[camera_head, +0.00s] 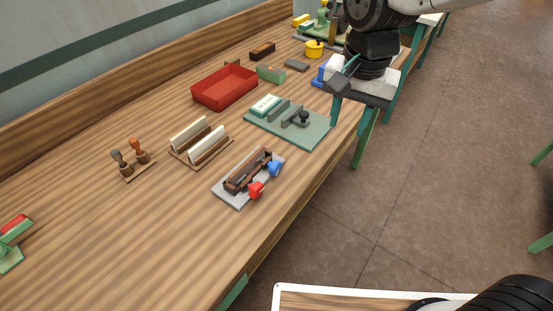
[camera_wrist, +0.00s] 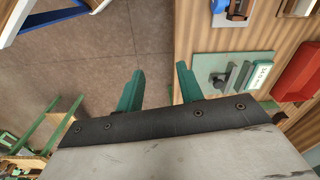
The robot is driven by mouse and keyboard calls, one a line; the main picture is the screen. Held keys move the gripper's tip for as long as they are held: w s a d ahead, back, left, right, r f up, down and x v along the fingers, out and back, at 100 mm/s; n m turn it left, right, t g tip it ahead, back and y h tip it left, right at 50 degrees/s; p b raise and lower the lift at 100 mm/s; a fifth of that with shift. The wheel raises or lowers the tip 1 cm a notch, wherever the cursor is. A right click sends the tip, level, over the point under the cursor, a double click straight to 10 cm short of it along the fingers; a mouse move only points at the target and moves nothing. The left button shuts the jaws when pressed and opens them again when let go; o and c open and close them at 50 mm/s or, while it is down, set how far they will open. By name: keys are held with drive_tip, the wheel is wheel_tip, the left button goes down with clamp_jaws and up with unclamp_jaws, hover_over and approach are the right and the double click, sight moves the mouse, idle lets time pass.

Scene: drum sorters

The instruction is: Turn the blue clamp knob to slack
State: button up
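The blue clamp knob (camera_head: 274,168) is on the front side of a grey-based clamp fixture (camera_head: 231,195), near the bench's front edge. A red knob (camera_head: 256,190) sits beside it on the same side. Part of the fixture shows at the top edge of the wrist view, with the blue knob (camera_wrist: 219,5) at its left side. My gripper (camera_head: 358,110) is up and to the right of the fixture, by the bench edge, well apart from both knobs. Its two teal fingers (camera_wrist: 158,88) are spread, with nothing between them.
A green plate (camera_head: 318,134) with a dark knob and grey blocks lies between the fixture and my gripper. A red tray (camera_head: 224,88), a rack with white bars (camera_head: 202,143) and wooden-handled stamps (camera_head: 136,154) stand further back.

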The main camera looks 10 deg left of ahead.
drive_tip(key=m, duration=0.2)
hover_over(278, 161)
wheel_tip(278, 161, down, 8)
drive_tip(key=shift+d+r, duration=0.1)
wheel_tip(278, 161, down, 7)
drive_tip(key=shift+r, duration=0.1)
drive_tip(key=shift+f, duration=0.5)
drive_tip(key=shift+c, duration=0.4)
clamp_jaws()
